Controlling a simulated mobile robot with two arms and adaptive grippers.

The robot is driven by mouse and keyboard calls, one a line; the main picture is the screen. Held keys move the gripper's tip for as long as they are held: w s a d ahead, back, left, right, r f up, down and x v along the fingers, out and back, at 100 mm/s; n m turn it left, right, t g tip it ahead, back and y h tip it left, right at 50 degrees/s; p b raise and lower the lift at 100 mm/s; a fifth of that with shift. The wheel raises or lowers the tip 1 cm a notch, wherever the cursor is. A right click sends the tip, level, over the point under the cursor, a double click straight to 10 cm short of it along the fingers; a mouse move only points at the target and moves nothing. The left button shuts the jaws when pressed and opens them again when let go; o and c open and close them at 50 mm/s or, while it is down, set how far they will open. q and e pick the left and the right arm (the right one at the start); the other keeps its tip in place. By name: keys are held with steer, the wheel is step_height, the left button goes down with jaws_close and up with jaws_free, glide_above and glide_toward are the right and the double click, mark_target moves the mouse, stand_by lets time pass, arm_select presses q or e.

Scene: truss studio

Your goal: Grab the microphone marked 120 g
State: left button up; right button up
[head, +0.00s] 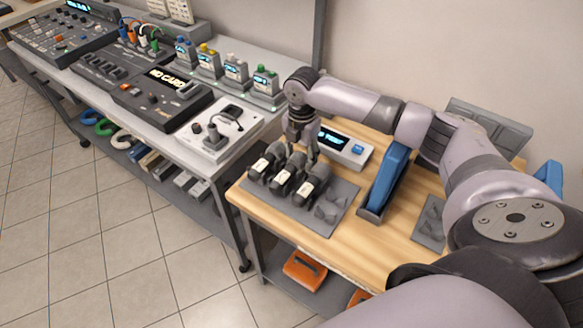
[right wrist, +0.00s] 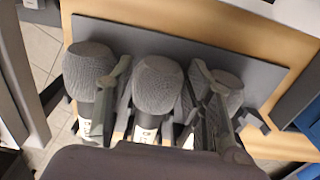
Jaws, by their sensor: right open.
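Three dark microphones with grey mesh heads lie side by side on a grey holder plate (head: 335,207) on the wooden table: a left one (head: 265,163), a middle one (head: 286,175) and a right one (head: 309,187). Each has a white label, too small to read. My right gripper (head: 302,152) is open, pointing down at the microphones. In the right wrist view its fingers (right wrist: 162,72) stand either side of the middle microphone (right wrist: 158,88), one overlapping the left microphone (right wrist: 88,72), the other partly covering the right one (right wrist: 227,88). Contact cannot be told. My left gripper is out of view.
A white box with a lit display (head: 345,147) stands behind the microphones. A blue object in a dark stand (head: 388,180) is to their right. The plate's right part has empty cradles. A long bench with consoles (head: 160,95) stands to the left.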

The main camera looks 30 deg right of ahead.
steer(key=shift+f, duration=0.1)
steer(key=c, duration=0.8)
steer(key=shift+c, duration=0.5)
